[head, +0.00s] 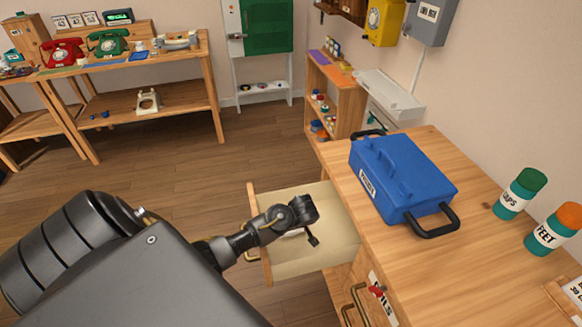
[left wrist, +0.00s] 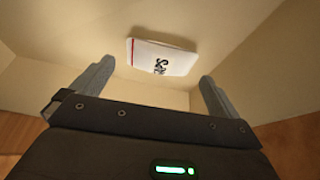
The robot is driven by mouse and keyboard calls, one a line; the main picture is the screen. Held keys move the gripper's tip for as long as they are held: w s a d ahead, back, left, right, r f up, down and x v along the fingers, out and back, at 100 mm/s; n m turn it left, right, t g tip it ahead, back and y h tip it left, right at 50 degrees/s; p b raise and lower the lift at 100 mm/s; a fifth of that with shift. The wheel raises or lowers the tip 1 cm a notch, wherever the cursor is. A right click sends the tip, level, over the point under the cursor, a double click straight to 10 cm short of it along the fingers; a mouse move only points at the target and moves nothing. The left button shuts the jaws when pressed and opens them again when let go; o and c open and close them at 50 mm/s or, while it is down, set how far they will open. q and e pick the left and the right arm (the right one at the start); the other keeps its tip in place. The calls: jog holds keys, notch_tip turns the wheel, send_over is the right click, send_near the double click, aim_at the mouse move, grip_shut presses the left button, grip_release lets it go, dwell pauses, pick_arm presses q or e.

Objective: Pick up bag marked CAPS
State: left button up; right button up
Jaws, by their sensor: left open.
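A small white bag (left wrist: 162,57) with a red stripe at one end lies in the open drawer. Its black lettering is turned and I cannot read it fully. My left gripper (left wrist: 152,85) is open and points down into the drawer, with its fingers spread on the near side of the bag and apart from it. In the head view my left gripper (head: 312,240) is inside the drawer (head: 335,210) and hides most of the bag. My right gripper is not in view.
The drawer walls stand close around my left gripper. A blue case (head: 400,175) with black handles sits on the wooden bench (head: 465,265) above. Green-lidded (head: 520,193) and orange-lidded (head: 552,229) jars stand at the right.

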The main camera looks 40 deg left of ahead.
pick_arm(q)
jog(key=shift+f, duration=0.1)
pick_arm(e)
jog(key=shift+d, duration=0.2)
pick_arm(q)
jog(key=x, duration=0.5)
jog(key=shift+a+b, duration=0.25)
jog(key=shift+b, duration=0.05)
jog(key=c, duration=0.7)
jog(key=shift+c, duration=0.5)
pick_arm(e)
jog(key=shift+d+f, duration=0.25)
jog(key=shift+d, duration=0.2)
